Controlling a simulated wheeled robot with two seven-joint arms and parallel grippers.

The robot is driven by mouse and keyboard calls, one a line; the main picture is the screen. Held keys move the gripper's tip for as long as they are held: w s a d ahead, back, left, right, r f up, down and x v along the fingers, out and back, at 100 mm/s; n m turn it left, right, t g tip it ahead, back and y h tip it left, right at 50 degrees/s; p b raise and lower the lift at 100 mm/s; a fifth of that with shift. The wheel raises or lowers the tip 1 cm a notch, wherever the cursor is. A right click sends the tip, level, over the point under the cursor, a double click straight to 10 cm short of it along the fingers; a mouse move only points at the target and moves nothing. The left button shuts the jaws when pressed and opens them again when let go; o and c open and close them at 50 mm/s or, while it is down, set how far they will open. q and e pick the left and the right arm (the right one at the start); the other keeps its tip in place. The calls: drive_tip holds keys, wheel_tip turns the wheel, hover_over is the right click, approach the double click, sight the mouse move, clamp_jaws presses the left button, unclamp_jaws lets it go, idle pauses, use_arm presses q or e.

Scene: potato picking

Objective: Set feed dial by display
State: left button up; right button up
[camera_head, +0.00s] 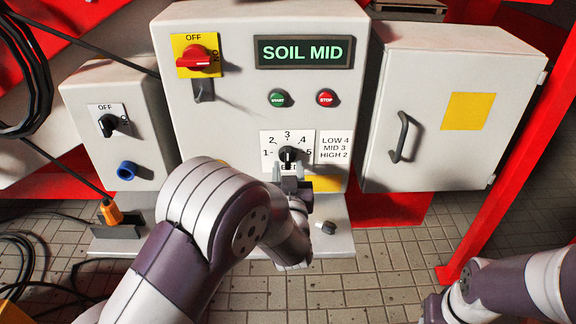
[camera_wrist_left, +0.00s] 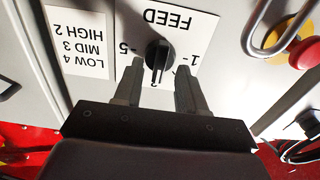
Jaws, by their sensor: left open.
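The feed dial (camera_head: 288,155) is a black knob on a white plate numbered 1 to 5, low on the middle cabinet. Its pale mark appears to point up toward 3. The display (camera_head: 304,52) reads SOIL MID. A label (camera_head: 335,148) beside the dial reads LOW 4, MID 3, HIGH 2. My left gripper (camera_head: 290,173) is open just below and in front of the dial. In the left wrist view, the knob (camera_wrist_left: 158,55) sits between the spread fingertips (camera_wrist_left: 160,72), with gaps on both sides. My right gripper is not visible.
A red switch (camera_head: 198,58), a green START button (camera_head: 279,98) and a red STOP button (camera_head: 326,98) are above the dial. A handled cabinet (camera_head: 455,110) stands at right. A small loose knob (camera_head: 327,227) lies on the ledge below.

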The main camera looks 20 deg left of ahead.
use_arm(q)
drive_tip(key=p+v, duration=0.1)
drive_tip(key=v, duration=1)
drive_tip(key=shift+p, duration=0.4)
